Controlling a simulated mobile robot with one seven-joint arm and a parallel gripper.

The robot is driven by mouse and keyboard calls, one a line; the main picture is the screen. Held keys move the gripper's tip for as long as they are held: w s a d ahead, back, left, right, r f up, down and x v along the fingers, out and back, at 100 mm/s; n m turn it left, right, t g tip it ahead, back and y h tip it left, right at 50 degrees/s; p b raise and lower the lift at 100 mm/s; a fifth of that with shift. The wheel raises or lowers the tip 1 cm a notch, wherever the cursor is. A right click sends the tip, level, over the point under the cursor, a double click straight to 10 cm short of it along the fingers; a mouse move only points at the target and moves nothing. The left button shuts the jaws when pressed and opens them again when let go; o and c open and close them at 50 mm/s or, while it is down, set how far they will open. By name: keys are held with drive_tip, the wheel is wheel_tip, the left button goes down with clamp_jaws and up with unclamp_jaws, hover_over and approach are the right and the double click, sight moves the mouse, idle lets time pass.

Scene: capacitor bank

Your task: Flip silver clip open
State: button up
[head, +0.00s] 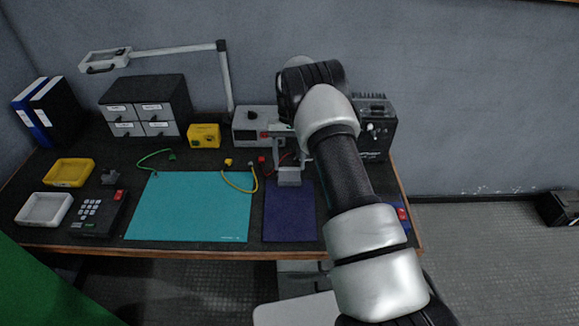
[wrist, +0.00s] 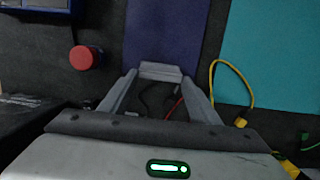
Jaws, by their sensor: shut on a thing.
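My gripper (head: 289,177) is low over the bench at the far edge of the dark blue mat (head: 290,215). In the wrist view its two fingers slope inward to a grey piece (wrist: 160,71) between the tips (wrist: 161,77), against the blue mat. The fingers are shut on this piece. I cannot tell whether it is the silver clip, as it has the same grey as the fingers. No other silver clip can be made out clearly. A red lead (wrist: 172,109) shows between the fingers, lower than they are.
A yellow lead (wrist: 215,75) lies beside the fingers, near the teal mat (head: 190,205). A red knob (wrist: 87,57) stands on the other side. A grey instrument (head: 250,125) and a black unit (head: 376,115) stand at the back. My arm hides the bench's right part.

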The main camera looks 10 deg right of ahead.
drive_tip(key=shift+w+f+g+b, duration=0.1)
drive_tip(key=shift+w+g+b, duration=0.2)
drive_tip(key=shift+g+b, duration=0.25)
drive_tip(key=o, duration=1)
drive_tip(key=shift+d, duration=0.1)
drive_tip(key=shift+o, duration=0.2)
drive_tip(key=v, duration=0.7)
drive_tip(key=shift+r, duration=0.25)
